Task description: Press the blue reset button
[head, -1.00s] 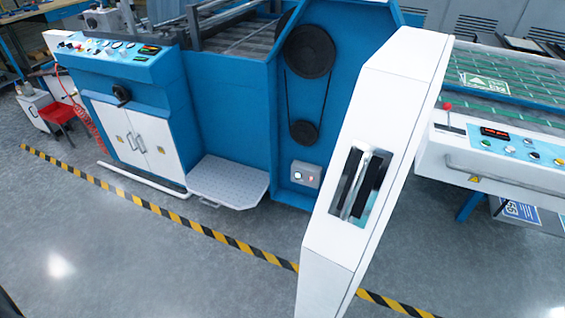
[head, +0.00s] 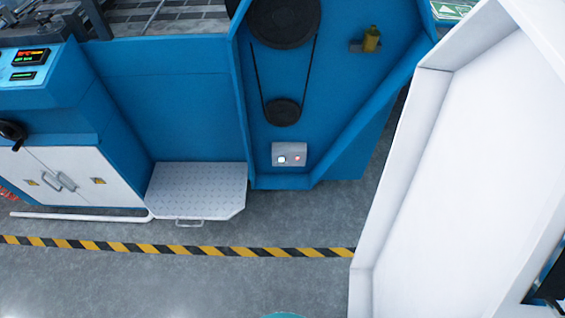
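A small grey control box (head: 275,147) is fixed low on the blue machine side, below the belt pulleys. It carries two small buttons. The left button (head: 282,160) looks bright, whitish-blue, and the right one (head: 297,159) looks dull reddish; their labels are too small to read. I cannot tell for sure that the left one is the blue reset button. Nothing covers the box. Neither of my grippers is in the head view.
A large white guard panel (head: 460,150) stands at the right, close to me. A grey step plate (head: 197,188) juts out left of the box. A yellow-black floor stripe (head: 180,248) crosses in front, with free floor (head: 180,285) nearer.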

